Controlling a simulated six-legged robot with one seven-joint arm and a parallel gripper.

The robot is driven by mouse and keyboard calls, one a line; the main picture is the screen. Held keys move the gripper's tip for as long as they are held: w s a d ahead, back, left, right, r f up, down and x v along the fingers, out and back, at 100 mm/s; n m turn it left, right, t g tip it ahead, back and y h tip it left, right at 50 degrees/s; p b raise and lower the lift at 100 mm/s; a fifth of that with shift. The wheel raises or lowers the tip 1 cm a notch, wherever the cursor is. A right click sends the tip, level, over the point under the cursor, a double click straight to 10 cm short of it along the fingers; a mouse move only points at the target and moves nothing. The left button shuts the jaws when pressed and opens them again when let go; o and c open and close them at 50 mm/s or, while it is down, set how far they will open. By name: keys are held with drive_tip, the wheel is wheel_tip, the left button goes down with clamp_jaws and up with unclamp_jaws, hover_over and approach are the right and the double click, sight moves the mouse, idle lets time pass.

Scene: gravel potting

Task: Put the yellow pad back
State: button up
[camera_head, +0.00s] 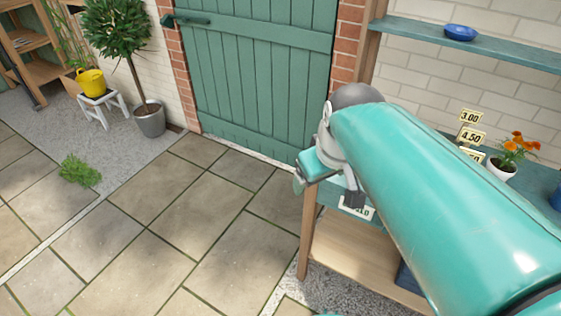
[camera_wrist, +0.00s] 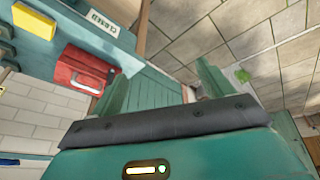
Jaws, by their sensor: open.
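A yellow block that looks like the yellow pad (camera_wrist: 32,20) lies on the teal shelf top at the upper left of the wrist view. I cannot pick it out in the head view, where my arm covers much of the shelf. My gripper (camera_wrist: 158,85) is open, with two green fingers spread apart and nothing between them. In the head view my gripper (camera_head: 303,178) is at the left end of the shelf, partly hidden by my arm. The pad is off to the left of the fingers in the wrist view, apart from them.
Yellow price signs (camera_head: 471,135) and an orange flower pot (camera_head: 503,168) stand farther right. A blue bowl (camera_head: 460,32) sits on the upper shelf. The paving is mostly clear.

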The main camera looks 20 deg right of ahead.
drive_tip(key=s+a+m+t, duration=0.1)
drive_tip(key=s+a, duration=0.3)
drive_tip(key=a, duration=0.1)
drive_tip(key=shift+s+a+f+m, duration=0.3)
drive_tip(key=shift+a+f+m, duration=0.1)
drive_tip(key=shift+f, duration=0.05)
